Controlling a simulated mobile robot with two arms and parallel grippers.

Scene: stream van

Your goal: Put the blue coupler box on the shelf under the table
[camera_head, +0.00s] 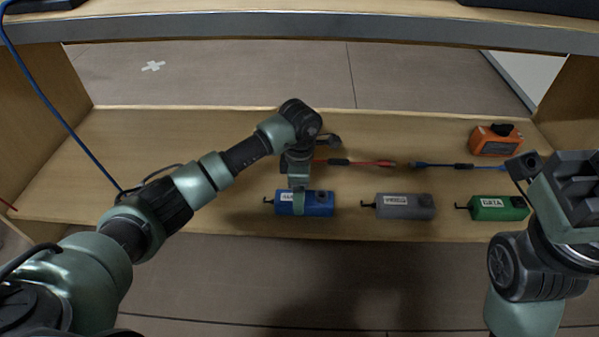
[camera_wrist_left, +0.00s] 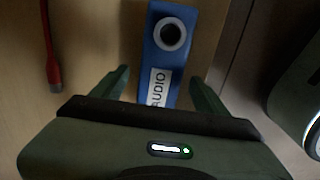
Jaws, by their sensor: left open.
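The blue coupler box (camera_head: 320,204) lies on the wooden shelf (camera_head: 150,200) under the table, near the shelf's front edge. In the left wrist view the blue box (camera_wrist_left: 168,55) shows a round dark socket and a white label reading "AUDIO". My left gripper (camera_head: 299,203) is right above the box's left part. In the left wrist view its open fingers (camera_wrist_left: 158,84) are on either side of the labelled end. I cannot tell whether they touch it. My right gripper (camera_head: 572,190) is at the right edge of the head view, its fingers not clear.
A grey box (camera_head: 405,206) and a green box (camera_head: 499,208) lie to the right on the shelf. Behind them lie a red cable (camera_head: 370,163), a blue cable (camera_head: 440,164) and an orange device (camera_head: 494,140). The tabletop edge (camera_head: 300,28) runs above. The shelf's left part is clear.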

